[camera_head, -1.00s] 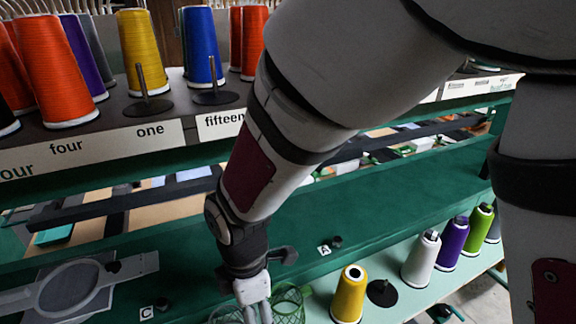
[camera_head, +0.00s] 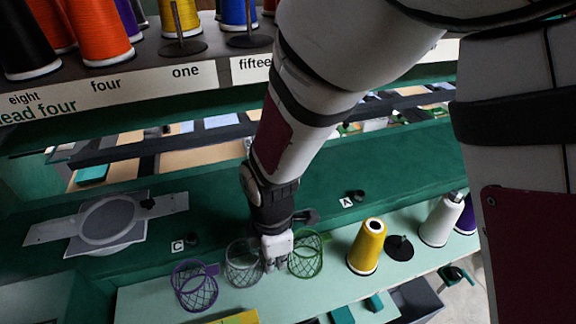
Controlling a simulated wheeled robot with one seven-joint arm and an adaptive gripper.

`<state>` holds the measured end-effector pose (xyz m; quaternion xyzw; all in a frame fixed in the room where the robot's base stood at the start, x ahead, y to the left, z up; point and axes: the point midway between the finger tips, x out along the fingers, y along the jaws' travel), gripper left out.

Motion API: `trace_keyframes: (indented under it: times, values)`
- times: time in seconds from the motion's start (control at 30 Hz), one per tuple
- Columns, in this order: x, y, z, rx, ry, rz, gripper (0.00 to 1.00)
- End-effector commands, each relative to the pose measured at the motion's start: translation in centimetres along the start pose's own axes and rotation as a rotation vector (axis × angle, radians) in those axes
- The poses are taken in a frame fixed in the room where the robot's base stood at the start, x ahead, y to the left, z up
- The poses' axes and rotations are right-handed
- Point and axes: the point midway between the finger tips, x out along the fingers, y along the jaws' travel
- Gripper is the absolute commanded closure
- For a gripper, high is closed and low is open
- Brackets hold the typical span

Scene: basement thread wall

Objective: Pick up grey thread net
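The grey thread net (camera_head: 243,266) is a small open mesh basket on the pale lower shelf, between a purple net (camera_head: 194,288) on its left and a green net (camera_head: 308,256) on its right. My gripper (camera_head: 273,266) points down at the right side of the grey net, close against its rim, and partly hides it. The gap between my fingers is too small to make out, and so is whether they touch the net.
A yellow thread cone (camera_head: 367,248), a black spool stand (camera_head: 399,247) and a white cone (camera_head: 439,222) stand to the right on the shelf (camera_head: 340,283). A grey embroidery hoop (camera_head: 108,222) lies at left. More cones, including an orange one (camera_head: 100,35), stand on the upper shelf.

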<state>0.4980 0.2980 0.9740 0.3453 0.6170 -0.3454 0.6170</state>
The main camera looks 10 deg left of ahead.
Motion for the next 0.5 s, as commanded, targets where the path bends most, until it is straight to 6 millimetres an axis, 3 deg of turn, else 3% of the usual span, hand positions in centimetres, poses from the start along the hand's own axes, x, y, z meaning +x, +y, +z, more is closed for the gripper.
trace_keyframes:
  times: [0.5]
  values:
    - [-0.41,0.06,-0.02,0.000,0.001,0.001,1.00]
